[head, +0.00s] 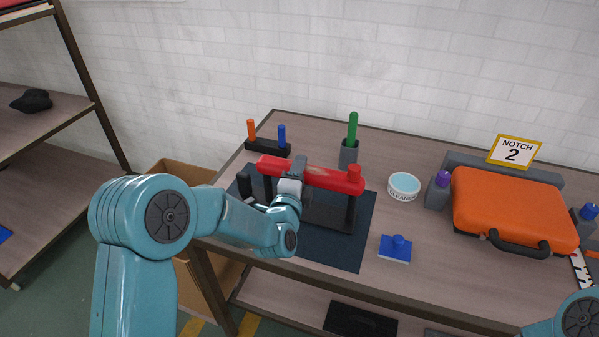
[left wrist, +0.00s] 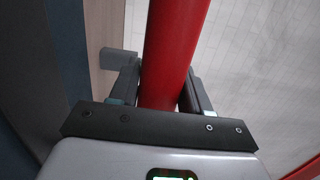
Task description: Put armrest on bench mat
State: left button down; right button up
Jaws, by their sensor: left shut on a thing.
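The red armrest (head: 325,178) is a long bar with a raised red knob at its right end. It lies over black uprights above the dark bench mat (head: 346,252). My left gripper (head: 296,172) is shut on the bar near its middle. In the left wrist view the red bar (left wrist: 172,50) runs between the two fingers. A dark plate (head: 325,214) lies on the mat below the bar. I cannot tell whether the uprights belong to the armrest or bear on that plate. My right gripper is out of view.
A blue block (head: 396,249) and a cleaner tin (head: 404,186) stand right of the mat. A black holder with orange and blue handles (head: 268,147) and a cup with a green handle (head: 350,150) are behind. An orange case (head: 510,210) fills the right side.

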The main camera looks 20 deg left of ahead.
pick_arm(q)
jog(key=c, duration=0.9)
grip_release()
jog(key=shift+w+f, duration=0.1)
jog(key=shift+f, duration=0.15)
jog(key=shift+c, duration=0.2)
jog(key=o, duration=0.4)
jog(key=shift+o, duration=0.2)
jog(key=shift+r, duration=0.1)
jog(key=shift+r, duration=0.15)
jog(key=s+b, duration=0.2)
jog(key=s, duration=1)
jog(key=shift+d, duration=0.4)
